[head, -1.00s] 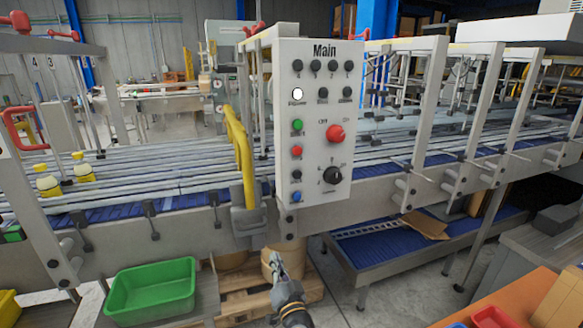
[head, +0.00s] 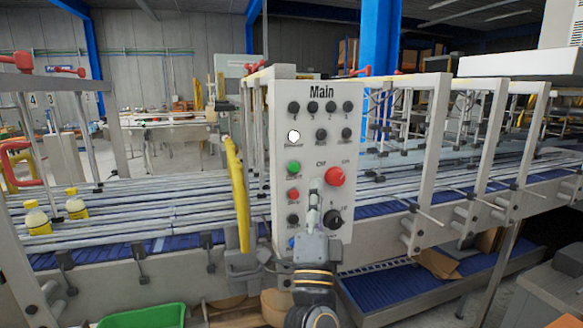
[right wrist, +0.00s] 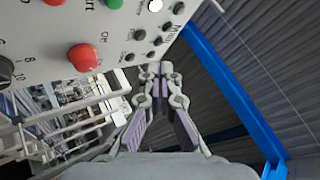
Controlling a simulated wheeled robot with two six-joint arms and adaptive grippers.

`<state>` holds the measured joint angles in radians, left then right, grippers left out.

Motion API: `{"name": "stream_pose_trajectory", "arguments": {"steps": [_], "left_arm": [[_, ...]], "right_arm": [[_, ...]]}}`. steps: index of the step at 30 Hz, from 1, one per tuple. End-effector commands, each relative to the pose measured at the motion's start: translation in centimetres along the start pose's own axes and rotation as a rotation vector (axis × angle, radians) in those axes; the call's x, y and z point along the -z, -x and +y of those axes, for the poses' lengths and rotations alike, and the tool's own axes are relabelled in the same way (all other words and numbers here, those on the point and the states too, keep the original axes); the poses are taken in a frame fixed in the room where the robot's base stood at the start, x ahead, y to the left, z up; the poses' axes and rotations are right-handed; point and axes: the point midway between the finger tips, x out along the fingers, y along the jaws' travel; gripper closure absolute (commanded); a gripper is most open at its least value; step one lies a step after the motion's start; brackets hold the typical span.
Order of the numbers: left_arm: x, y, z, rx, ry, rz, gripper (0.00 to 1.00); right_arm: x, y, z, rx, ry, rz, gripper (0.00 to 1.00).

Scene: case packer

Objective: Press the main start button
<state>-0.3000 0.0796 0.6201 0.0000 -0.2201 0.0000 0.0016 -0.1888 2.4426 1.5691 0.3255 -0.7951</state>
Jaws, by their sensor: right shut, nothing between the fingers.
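The white control panel marked "Main" (head: 292,262) stands upright in front of the conveyor. Its green button (head: 293,168) is on the left side, below a lit white button (head: 293,135) and above a small red button (head: 293,194). The green button also shows at the top edge of the right wrist view (right wrist: 113,4). My right gripper (head: 315,184) is shut and empty, in front of the panel's lower middle, below and right of the green button. Contact with the panel cannot be told. In the right wrist view its fingertips (right wrist: 160,70) are together. My left gripper is out of view.
A large red knob (head: 334,176) and a black rotary switch (head: 330,217) sit right of my gripper on the panel. A yellow guard rail (head: 238,195) stands just left of the panel. The conveyor (head: 130,228) runs behind. A green bin (head: 145,317) is low at left.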

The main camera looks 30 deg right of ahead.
Motion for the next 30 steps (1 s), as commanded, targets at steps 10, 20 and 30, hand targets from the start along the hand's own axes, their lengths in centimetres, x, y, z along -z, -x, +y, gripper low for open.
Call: {"name": "stream_pose_trajectory", "arguments": {"steps": [10, 20, 30], "left_arm": [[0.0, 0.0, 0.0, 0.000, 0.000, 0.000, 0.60], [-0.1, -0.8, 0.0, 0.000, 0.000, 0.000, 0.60], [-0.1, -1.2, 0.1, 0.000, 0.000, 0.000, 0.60]], "right_arm": [[-0.1, -0.1, 0.0, 0.001, -0.001, 0.000, 1.00], [-2.0, -2.5, 2.0, 0.004, 0.000, -0.002, 1.00], [-4.1, -5.5, 4.0, 0.001, 0.000, -0.001, 1.00]]}}
